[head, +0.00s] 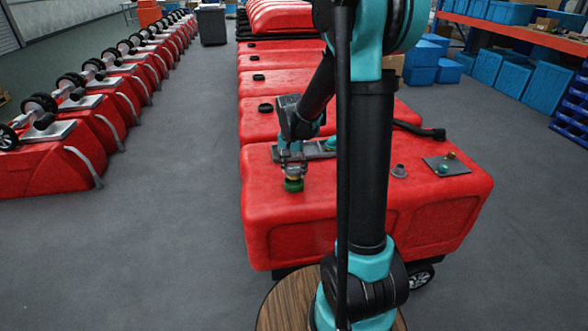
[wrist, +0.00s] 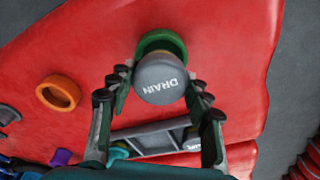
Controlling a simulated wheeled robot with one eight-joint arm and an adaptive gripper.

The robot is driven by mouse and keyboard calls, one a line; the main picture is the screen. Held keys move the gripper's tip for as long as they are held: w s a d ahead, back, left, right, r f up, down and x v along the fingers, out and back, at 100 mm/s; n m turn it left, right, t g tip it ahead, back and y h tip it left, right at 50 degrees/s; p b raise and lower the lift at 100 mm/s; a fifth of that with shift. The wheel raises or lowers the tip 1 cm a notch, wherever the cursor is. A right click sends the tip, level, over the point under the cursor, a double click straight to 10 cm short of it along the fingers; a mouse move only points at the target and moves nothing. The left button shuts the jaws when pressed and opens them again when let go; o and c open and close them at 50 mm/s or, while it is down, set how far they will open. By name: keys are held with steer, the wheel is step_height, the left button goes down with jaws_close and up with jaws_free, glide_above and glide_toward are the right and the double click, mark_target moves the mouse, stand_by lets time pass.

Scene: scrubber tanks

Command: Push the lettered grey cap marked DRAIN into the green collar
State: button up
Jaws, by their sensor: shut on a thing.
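The grey cap (wrist: 160,84) with white DRAIN lettering is between my gripper's fingers in the wrist view, its lettered face toward the camera. The green collar (wrist: 163,38) shows as a ring just behind the cap, on the red tank. In the head view the green collar (head: 293,185) is near the front left of the tank top, with my gripper (head: 291,172) right above it, pointing down. My gripper (wrist: 159,80) is shut on the cap. The cap overlaps the collar, hiding much of its opening; I cannot tell how deep it sits.
An orange ring (wrist: 58,93) is on the tank to the left. A grey tray (head: 316,150) with another lettered grey piece (wrist: 193,139) lies behind my gripper. A grey fitting (head: 399,171) and a dark plate (head: 446,165) with small knobs are on the tank's right.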

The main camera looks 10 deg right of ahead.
steer(key=shift+f, duration=0.25)
steer(key=shift+f, duration=0.25)
steer(key=shift+f, duration=0.75)
stand_by(1.7)
steer(key=o, duration=1.6)
steer(key=shift+r, duration=0.1)
steer(key=shift+r, duration=3.4)
steer(key=shift+c, duration=0.5)
